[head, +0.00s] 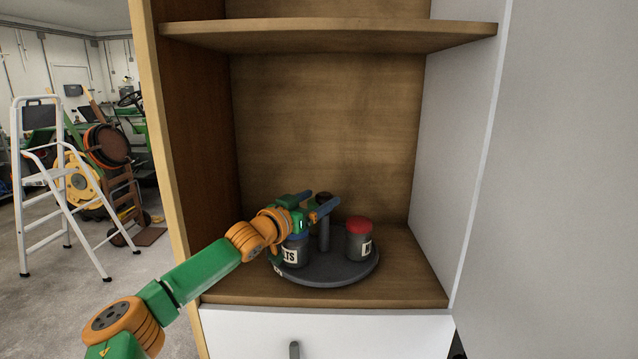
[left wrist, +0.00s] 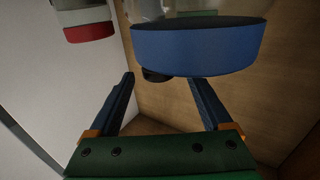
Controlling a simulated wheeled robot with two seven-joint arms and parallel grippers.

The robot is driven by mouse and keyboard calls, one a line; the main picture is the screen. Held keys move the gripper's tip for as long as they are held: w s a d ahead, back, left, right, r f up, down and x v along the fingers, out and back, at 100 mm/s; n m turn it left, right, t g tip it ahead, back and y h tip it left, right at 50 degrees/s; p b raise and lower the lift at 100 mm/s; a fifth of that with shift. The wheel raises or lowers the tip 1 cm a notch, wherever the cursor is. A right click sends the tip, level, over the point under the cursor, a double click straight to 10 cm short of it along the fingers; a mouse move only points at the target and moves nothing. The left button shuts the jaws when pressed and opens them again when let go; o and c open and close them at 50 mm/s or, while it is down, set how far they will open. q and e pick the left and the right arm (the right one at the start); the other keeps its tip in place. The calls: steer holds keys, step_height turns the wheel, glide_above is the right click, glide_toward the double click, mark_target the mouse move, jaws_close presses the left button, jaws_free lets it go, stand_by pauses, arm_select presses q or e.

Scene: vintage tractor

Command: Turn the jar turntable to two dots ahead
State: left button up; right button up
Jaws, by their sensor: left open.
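The round dark grey turntable (head: 340,272) sits on the cabinet's lower shelf, with a grey post (head: 324,236) at its middle. A jar with a red lid (head: 359,240) stands on its right side. A jar labelled "…LTS" (head: 294,252) stands front left, partly behind my gripper; its blue lid (left wrist: 200,48) shows large in the left wrist view. A dark lid (head: 323,198) shows behind the post. My left gripper (head: 323,204) is open above the turntable, its fingers (left wrist: 160,85) apart with nothing visibly held. I cannot make out any dots. My right gripper is out of view.
An upper shelf (head: 330,37) runs above the arm. Wooden walls close the left and back, and a white panel (head: 462,130) stands to the right. A white drawer front with a handle (head: 294,349) is below. A stepladder (head: 50,185) stands at far left.

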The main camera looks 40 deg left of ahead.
arm_select(q)
steer(key=shift+w+f, duration=0.1)
steer(key=shift+w, duration=0.45)
steer(key=shift+w+f, duration=0.2)
steer(key=shift+w, duration=0.05)
steer(key=shift+s, duration=0.15)
steer(key=shift+c, duration=0.2)
steer(key=shift+s+r, duration=0.15)
steer(key=c, duration=0.3)
jaws_close()
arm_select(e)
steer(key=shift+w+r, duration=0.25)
